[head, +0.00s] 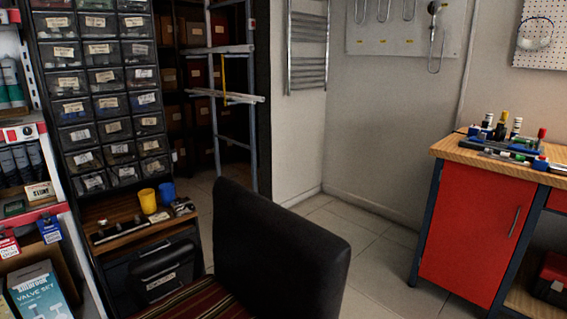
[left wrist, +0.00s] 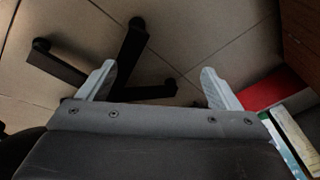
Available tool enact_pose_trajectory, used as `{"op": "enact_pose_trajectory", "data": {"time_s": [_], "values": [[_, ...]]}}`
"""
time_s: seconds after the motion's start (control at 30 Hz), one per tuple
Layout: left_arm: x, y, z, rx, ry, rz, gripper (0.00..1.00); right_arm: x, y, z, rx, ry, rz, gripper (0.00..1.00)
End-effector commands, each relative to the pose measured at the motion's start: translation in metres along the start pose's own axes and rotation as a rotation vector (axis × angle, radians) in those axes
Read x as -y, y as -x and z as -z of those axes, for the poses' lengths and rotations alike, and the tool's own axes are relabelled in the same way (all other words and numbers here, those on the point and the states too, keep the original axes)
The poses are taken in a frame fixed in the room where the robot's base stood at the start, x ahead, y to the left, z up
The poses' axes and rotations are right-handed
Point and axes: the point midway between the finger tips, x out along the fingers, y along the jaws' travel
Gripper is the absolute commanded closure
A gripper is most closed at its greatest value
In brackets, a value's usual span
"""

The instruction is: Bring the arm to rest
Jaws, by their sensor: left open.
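My left gripper (left wrist: 158,67) shows in the left wrist view, with its two pale fingers spread wide apart. Nothing is between the fingers; the tiled floor and dark chair-base legs (left wrist: 128,48) show beyond them. Neither gripper shows in the head view. My right gripper is in neither view.
A black chair back (head: 275,250) stands close in front, over a striped seat (head: 190,301). A drawer rack (head: 105,90) is at left, a red cabinet workbench (head: 470,220) at right. Tiled floor (head: 370,270) is clear between chair and workbench.

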Motion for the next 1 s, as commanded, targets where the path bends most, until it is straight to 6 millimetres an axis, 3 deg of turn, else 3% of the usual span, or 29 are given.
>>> {"op": "enact_pose_trajectory", "data": {"time_s": [0.03, 0.23, 0.27, 0.37, 0.8, 1.0], "values": [[-0.024, -0.001, -0.026, 0.04, 0.025, -0.034, 0.15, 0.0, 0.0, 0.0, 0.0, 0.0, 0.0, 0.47], [-0.103, 0.005, -0.109, 0.17, 0.111, -0.14, 0.15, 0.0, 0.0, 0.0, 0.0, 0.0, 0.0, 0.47], [-0.092, 0.013, -0.102, 0.158, 0.099, -0.128, 0.15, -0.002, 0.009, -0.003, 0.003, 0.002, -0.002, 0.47], [-0.087, 0.019, -0.109, 0.155, 0.09, -0.121, 0.15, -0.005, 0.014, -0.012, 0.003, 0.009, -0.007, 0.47], [-0.071, 0.06, -0.157, 0.14, 0.052, -0.102, 0.15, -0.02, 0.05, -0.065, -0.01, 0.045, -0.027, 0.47], [-0.068, 0.067, -0.169, 0.134, 0.044, -0.1, 0.15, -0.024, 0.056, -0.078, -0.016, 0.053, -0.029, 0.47]]}}
